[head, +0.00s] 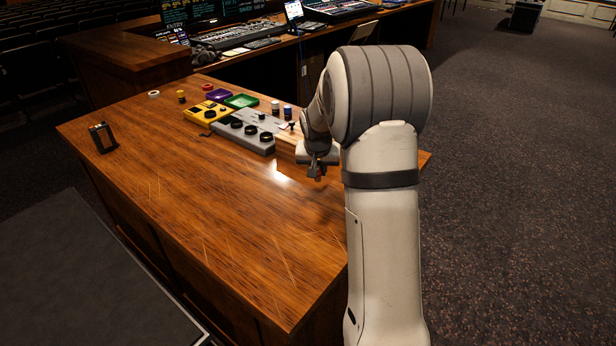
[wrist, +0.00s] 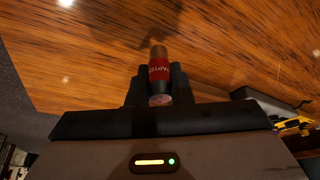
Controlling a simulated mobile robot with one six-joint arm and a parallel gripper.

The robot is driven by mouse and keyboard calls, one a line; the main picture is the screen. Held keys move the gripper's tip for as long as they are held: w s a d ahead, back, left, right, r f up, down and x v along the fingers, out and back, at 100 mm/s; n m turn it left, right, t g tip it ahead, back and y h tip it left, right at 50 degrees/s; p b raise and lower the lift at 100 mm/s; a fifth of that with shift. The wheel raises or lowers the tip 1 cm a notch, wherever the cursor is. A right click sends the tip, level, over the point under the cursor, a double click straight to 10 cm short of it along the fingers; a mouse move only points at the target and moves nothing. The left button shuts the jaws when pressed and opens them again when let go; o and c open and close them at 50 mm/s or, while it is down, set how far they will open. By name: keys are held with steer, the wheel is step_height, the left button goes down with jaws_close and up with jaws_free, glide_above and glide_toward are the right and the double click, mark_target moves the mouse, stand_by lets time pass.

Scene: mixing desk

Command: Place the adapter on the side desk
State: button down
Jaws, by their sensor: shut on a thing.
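The adapter (wrist: 159,70) is a small cylinder with a red lettered band and a metallic end. In the wrist view it sits between the two dark fingers of my gripper (wrist: 158,82), which is shut on it. In the head view my gripper (head: 318,172) hangs over the right part of the wooden desk (head: 215,215), and the adapter is barely visible there. The desk surface fills much of the wrist view beyond the adapter, with a dark shadow on it. The adapter appears to be above the wood; the exact gap cannot be told.
A grey box with black knobs (head: 245,132) and a yellow device (head: 207,112) stand left of my gripper. Purple (head: 218,95) and green (head: 241,101) trays and small bottles (head: 287,112) lie behind. A dark metallic block (head: 102,138) stands far left. The desk's front is clear.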

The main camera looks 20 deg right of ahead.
mark_target(316, 181)
steer(key=shift+a+f, duration=0.15)
steer(key=shift+f, duration=1.2)
steer(key=shift+a+f, duration=0.1)
steer(key=shift+f, duration=1.2)
steer(key=shift+f, duration=0.1)
steer(key=shift+f, duration=0.15)
steer(key=c, duration=1.3)
jaws_free()
